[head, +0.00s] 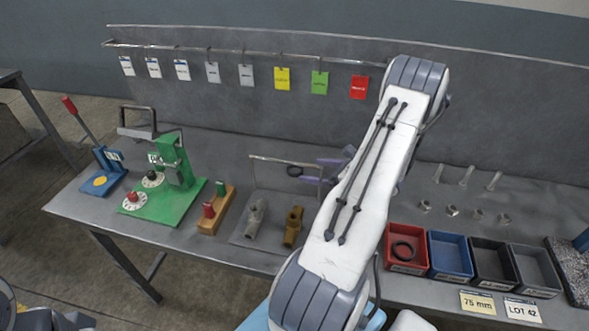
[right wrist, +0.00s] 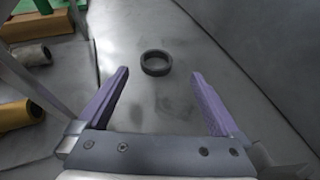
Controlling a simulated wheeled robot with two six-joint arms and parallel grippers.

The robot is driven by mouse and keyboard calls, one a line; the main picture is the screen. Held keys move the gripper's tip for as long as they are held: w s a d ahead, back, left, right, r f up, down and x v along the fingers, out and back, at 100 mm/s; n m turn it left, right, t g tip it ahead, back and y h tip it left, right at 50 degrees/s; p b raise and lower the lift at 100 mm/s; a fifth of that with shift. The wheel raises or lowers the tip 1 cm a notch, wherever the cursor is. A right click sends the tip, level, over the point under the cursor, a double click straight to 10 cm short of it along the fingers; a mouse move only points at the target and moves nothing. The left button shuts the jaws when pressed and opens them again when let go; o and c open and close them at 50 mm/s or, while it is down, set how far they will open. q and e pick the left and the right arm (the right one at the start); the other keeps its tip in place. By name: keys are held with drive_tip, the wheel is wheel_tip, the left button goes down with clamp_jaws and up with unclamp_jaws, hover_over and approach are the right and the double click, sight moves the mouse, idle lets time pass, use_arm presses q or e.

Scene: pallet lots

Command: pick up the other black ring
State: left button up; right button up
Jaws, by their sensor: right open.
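A black ring (head: 294,171) lies flat on the grey bench behind the pipe-fitting stand, and it also shows in the right wrist view (right wrist: 156,63). My right gripper (head: 318,170) is partly hidden by its own arm in the head view. In the right wrist view its purple fingers (right wrist: 158,78) are apart and empty, with the ring just beyond the tips and roughly centred between them. Another black ring (head: 403,250) lies in the red bin (head: 390,266). My left gripper is not in view.
A wire frame (head: 285,160) stands beside the ring, near a grey fitting (head: 255,218) and a brown fitting (head: 293,226). A green fixture (head: 176,190) is at left. Blue (head: 450,271), black and grey bins stand right of the red one. Coloured tags hang behind.

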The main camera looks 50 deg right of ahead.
sight(290, 168)
drive_tip(key=shift+a+p+x, duration=0.2)
drive_tip(key=shift+p+x, duration=0.3)
drive_tip(key=shift+x, duration=2.3)
drive_tip(key=shift+s, duration=0.1)
drive_tip(key=c, duration=1.4)
drive_tip(key=shift+r, duration=0.1)
